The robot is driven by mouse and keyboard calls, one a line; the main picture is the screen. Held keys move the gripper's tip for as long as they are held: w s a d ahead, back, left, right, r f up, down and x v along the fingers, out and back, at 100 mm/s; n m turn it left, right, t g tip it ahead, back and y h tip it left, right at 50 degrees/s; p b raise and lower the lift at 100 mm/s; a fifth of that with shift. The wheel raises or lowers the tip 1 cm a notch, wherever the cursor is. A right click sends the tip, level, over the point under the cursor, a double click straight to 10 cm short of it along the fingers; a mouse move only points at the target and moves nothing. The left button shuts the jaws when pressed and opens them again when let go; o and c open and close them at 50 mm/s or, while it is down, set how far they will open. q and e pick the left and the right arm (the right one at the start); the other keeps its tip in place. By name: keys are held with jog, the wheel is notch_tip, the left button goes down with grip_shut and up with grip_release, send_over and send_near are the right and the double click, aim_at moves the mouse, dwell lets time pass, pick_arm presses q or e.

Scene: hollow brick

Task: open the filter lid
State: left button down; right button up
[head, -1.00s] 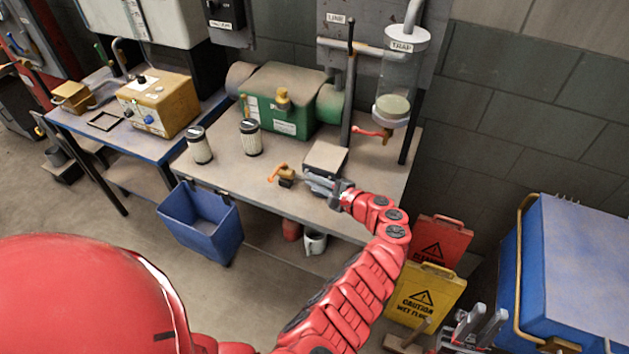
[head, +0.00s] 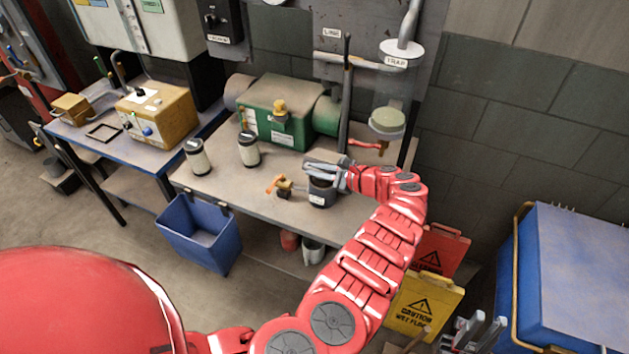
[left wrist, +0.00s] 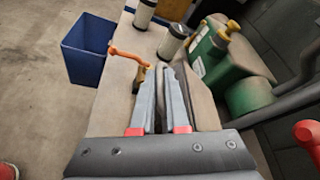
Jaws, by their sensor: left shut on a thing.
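The filter housing (head: 322,192) is a dark round cup with a white label, on the bench to the right of an orange-handled valve (head: 281,187). Its top looks uncovered at the front. My left gripper (head: 322,168) is right above the cup's back rim, shut on the filter lid. The fingers hide much of the lid. My right gripper (head: 478,332) is low at the right, its fingers apart, empty and away from the bench.
Two filter cartridges (head: 198,157) (head: 248,149) stand on the bench left of the valve. A green pump (head: 280,112) is behind. A clear trap (head: 388,120) with a red lever hangs at the back right. A blue bin (head: 200,235) hangs at the front.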

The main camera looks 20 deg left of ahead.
pick_arm(q)
jog(key=shift+w+a+r+b, duration=0.1)
jog(key=shift+w+r+b, duration=0.25)
jog(key=shift+w+r, duration=0.45)
jog(key=c, duration=1.2)
grip_release()
jog(key=b+v, duration=0.4)
jog(key=v, duration=1.3)
jog(key=shift+r, duration=0.1)
